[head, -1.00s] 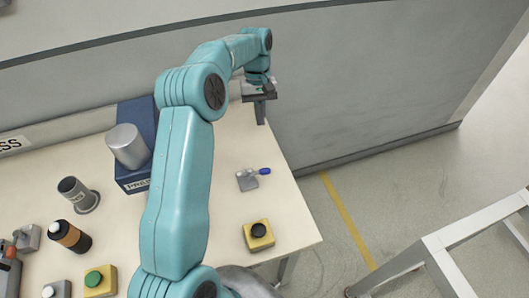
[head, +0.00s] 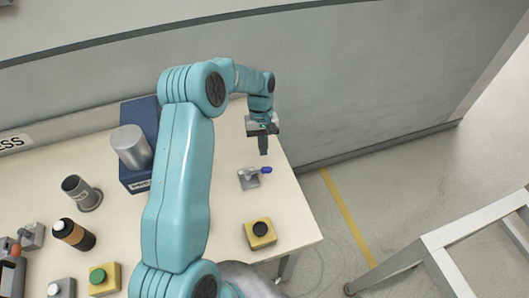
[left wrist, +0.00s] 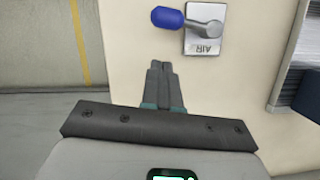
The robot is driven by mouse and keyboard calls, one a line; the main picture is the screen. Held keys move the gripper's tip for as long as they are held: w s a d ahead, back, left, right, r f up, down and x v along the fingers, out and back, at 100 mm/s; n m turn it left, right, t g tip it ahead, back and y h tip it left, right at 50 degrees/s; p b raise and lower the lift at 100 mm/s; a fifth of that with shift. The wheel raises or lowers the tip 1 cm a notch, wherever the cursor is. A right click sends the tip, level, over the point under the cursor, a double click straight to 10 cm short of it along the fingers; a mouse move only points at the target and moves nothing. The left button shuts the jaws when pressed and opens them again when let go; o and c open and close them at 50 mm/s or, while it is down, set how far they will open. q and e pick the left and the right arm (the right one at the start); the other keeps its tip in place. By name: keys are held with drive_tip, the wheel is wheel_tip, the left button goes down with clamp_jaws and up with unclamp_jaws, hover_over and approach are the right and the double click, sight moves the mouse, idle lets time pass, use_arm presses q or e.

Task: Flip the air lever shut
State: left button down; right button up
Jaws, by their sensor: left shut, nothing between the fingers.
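The air lever is a small grey plate (head: 249,180) on the table with a metal arm and a blue knob (head: 266,170) pointing right in the head view. In the left wrist view the plate (left wrist: 205,42) reads AIR, and the blue knob (left wrist: 167,18) points to the left. My left gripper (head: 264,152) is shut and empty, pointing down just behind the blue knob in the head view. Its closed fingertips (left wrist: 160,66) show in the left wrist view, apart from the knob. My right gripper is not in view.
A yellow box with a black button (head: 260,233) stands in front of the lever. A blue press (head: 139,187) with a silver cylinder (head: 131,147) stands to the left. The wall (head: 370,80) is behind the table, and a metal frame (head: 440,250) stands at right.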

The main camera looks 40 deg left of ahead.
use_arm(q)
drive_tip(key=s+d, duration=0.2)
drive_tip(key=shift+d+p, duration=0.35)
drive_tip(key=shift+w+a+f, duration=0.1)
drive_tip(key=shift+f, duration=0.05)
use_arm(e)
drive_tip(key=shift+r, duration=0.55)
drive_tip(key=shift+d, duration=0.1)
